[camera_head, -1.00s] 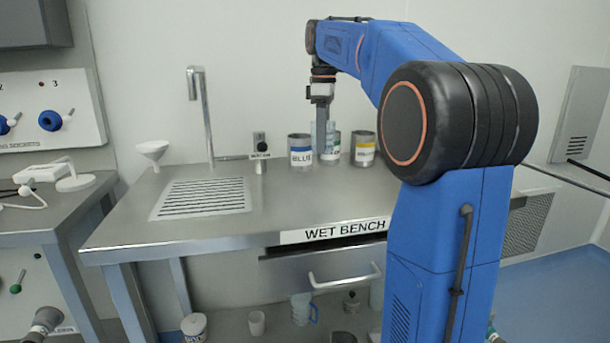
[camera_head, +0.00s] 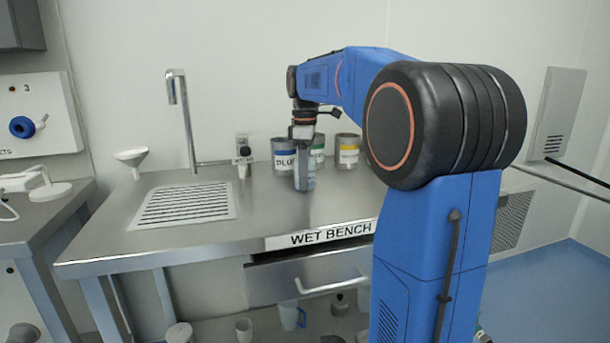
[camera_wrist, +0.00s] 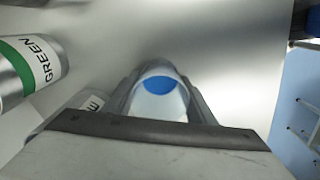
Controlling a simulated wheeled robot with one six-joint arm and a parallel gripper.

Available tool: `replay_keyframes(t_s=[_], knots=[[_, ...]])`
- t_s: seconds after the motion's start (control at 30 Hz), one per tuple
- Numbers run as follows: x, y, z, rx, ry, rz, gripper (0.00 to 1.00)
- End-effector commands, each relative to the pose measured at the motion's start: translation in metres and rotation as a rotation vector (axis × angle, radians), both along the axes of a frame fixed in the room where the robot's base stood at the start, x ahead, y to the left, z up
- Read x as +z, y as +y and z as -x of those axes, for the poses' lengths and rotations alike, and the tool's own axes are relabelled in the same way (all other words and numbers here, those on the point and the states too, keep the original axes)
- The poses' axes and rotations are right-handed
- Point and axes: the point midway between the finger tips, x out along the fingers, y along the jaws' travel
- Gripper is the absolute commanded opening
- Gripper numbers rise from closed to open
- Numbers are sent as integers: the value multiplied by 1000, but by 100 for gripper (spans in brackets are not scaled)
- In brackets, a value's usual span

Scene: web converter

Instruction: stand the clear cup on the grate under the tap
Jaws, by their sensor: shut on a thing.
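The clear cup (camera_head: 306,183) is held upright between the fingers of my gripper (camera_head: 304,158), over the wet bench in front of the cans. In the wrist view the cup's round mouth (camera_wrist: 158,105) shows between the jaws, with a blue patch inside; I cannot tell what the patch is. I cannot tell whether the cup's base touches the bench. The slotted grate (camera_head: 185,203) is set into the bench to the left of my gripper and is empty. The tall metal tap (camera_head: 186,120) stands at the grate's back edge.
Cans labelled blue (camera_head: 284,156), green (camera_head: 318,150) and yellow (camera_head: 347,150) stand at the back. Bench top between gripper and grate is clear.

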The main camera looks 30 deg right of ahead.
Motion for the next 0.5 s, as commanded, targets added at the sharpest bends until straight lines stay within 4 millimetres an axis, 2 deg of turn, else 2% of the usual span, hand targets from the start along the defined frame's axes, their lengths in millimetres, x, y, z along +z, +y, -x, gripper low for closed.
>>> replay_keyframes(t_s=[0.27,0.3,0.37,0.5], knots=[[-2,0,0,0,0,0,28],[-2,0,0,0,0,0,53],[-2,0,0,0,0,0,67],[-2,0,0,0,0,0,69]])
